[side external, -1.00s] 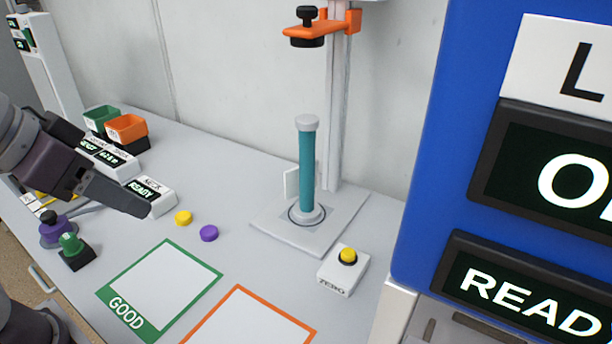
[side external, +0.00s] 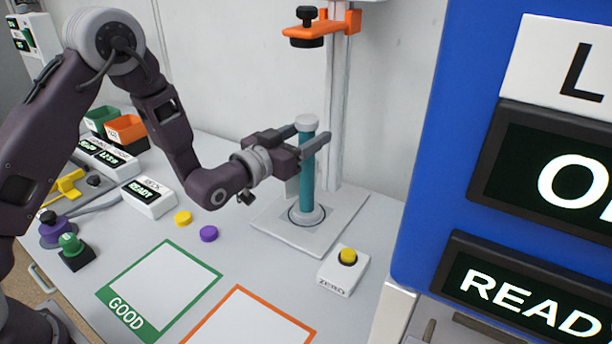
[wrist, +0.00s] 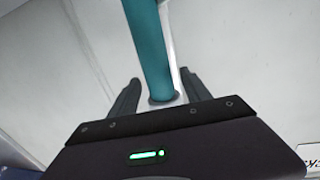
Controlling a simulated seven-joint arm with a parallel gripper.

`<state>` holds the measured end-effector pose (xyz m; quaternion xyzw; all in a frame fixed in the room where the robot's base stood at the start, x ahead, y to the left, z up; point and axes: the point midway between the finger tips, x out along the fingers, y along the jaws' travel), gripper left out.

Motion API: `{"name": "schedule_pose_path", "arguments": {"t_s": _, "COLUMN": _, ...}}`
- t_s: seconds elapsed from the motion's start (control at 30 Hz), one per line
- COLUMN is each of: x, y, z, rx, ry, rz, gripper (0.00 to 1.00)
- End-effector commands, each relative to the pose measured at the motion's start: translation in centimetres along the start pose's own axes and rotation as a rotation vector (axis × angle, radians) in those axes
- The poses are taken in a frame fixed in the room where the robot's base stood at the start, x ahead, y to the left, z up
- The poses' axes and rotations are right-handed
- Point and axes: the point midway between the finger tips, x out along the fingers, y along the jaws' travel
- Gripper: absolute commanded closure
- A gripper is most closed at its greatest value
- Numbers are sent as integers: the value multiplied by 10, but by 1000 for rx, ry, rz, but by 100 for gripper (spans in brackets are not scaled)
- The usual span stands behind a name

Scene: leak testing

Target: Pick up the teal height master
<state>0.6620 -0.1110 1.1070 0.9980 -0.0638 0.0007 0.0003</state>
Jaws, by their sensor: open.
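The teal height master (side external: 307,180) is a tall cylinder with a pale grey cap and foot. It stands upright on the grey base plate (side external: 275,228) under the orange clamp. My gripper (side external: 312,137) is level, near the top of the cylinder, with its open fingers on either side of it. I cannot tell whether a finger touches it. In the wrist view the teal cylinder (wrist: 148,45) runs up from between the two dark fingers (wrist: 155,88), with a gap visible on both sides.
An orange clamp (side external: 325,28) on a vertical post hangs above the cylinder. A ZERO button box (side external: 343,272) stands in front right. Yellow (side external: 183,218) and purple (side external: 208,233) discs lie to the left. The GOOD mat (side external: 165,285) is clear. A blue cabinet (side external: 440,140) fills the right.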

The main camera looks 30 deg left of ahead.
Motion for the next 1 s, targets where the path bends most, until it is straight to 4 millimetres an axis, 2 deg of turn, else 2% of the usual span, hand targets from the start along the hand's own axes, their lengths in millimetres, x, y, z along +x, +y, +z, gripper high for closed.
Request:
{"name": "schedule_pose_path", "arguments": {"t_s": 0.1, "x": 23, "y": -1, "z": -1, "rx": 0, "ry": 2, "rz": 0, "gripper": 44}}
{"name": "schedule_pose_path", "arguments": {"t_s": 0.2, "x": 33, "y": -1, "z": -1, "rx": 0, "ry": 0, "rz": 0, "gripper": 44}}
{"name": "schedule_pose_path", "arguments": {"t_s": 0.4, "x": 34, "y": -1, "z": -1, "rx": 0, "ry": -2, "rz": -1, "gripper": 44}}
{"name": "schedule_pose_path", "arguments": {"t_s": 0.47, "x": 34, "y": -1, "z": -1, "rx": 1, "ry": -1, "rz": 0, "gripper": 54}}
{"name": "schedule_pose_path", "arguments": {"t_s": 0.7, "x": 34, "y": -1, "z": -1, "rx": 1, "ry": -1, "rz": 0, "gripper": 100}}
{"name": "schedule_pose_path", "arguments": {"t_s": 1.0, "x": 34, "y": -1, "z": -1, "rx": 1, "ry": -1, "rz": 0, "gripper": 100}}
